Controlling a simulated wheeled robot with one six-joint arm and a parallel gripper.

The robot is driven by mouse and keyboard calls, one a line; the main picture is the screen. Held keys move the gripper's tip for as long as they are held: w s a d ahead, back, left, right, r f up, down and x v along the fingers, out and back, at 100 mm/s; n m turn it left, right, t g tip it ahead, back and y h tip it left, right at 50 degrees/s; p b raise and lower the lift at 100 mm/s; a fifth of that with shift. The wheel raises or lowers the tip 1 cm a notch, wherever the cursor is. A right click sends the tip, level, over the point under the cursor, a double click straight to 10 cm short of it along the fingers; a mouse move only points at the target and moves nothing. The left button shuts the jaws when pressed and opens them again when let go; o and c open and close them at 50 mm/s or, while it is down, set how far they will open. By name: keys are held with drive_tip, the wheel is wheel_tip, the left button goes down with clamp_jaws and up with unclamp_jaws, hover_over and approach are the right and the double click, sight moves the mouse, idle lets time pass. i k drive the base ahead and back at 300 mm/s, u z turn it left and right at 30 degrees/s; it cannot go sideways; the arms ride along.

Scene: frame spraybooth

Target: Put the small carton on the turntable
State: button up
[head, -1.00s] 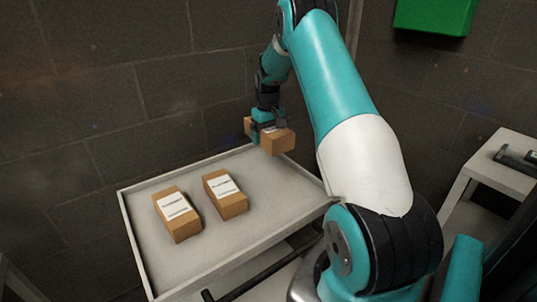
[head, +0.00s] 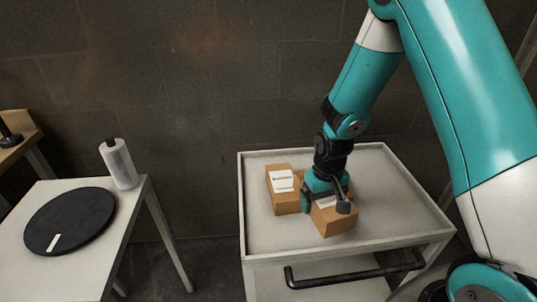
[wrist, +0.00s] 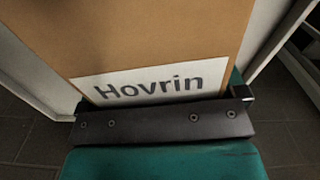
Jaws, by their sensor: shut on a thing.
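My gripper (head: 326,200) is shut on a brown carton (head: 336,222) with a white label, over the front middle of the grey cart. Whether this carton hangs clear of the cart top cannot be told. In the wrist view the held carton (wrist: 150,35) fills the upper part, its label reading "Hovrin", against my gripper (wrist: 165,120). The turntable (head: 85,212) is a flat black disc with a small white mark, lying empty on a white table at the left, well away from my gripper.
Another labelled carton (head: 285,198) stands on the cart (head: 265,236), just left of my gripper; anything behind my gripper is partly hidden. A white bottle with a dark cap (head: 120,166) stands at the table's back right corner, close to the turntable. A floor gap separates table (head: 100,262) and cart.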

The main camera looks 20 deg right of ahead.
sight(70, 215)
drive_tip(key=z, duration=2.15)
drive_tip(key=k, duration=2)
drive_tip(key=u, duration=2.7)
